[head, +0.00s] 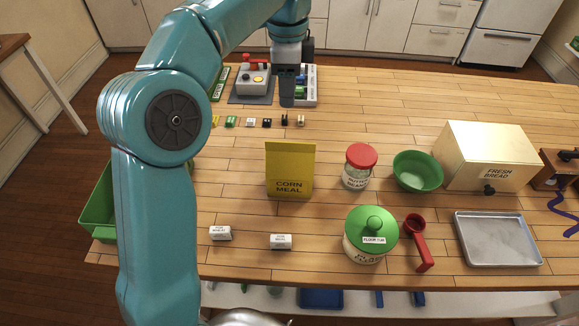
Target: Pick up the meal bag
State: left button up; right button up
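The meal bag (289,160) is a yellow bag labelled "CORN MEAL". It stands upright on the wooden table (420,110), left of the middle in the head view. My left arm comes in from the left and arches over the table. My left gripper (287,103) points down beyond the bag, near the grey device at the back, and is apart from the bag. Its dark fingers look like one column from here, so I cannot tell whether they are open or shut. My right gripper is not in view.
A red-lidded jar (359,167) and a green bowl (418,171) stand right of the bag. A green-lidded flour tub (370,235), red scoop (417,245), metal tray (497,239) and bread box (487,155) are farther right. Small white labelled blocks (281,241) lie in front. Small connectors (267,122) lie behind.

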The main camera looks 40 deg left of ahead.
pick_arm(q)
jog(key=b, duration=0.1)
send_over(290, 143)
notch_tip(290, 143, down, 10)
jog(key=shift+s+f, duration=0.1)
jog(key=shift+s, duration=0.05)
jog(key=shift+d+f, duration=0.15)
jog(key=shift+d, duration=0.05)
jog(key=f, duration=0.5)
jog(key=shift+w+a+f+p, duration=0.1)
jog(key=shift+w+a+p, duration=0.1)
jog(key=shift+w+p, duration=0.15)
jog(key=shift+d+f, duration=0.1)
jog(key=shift+f, duration=0.05)
jog(key=shift+s, duration=0.15)
jog(key=shift+c, duration=0.3)
jog(key=shift+a, duration=0.2)
jog(key=c, duration=0.5)
jog(key=shift+d, duration=0.15)
grip_shut()
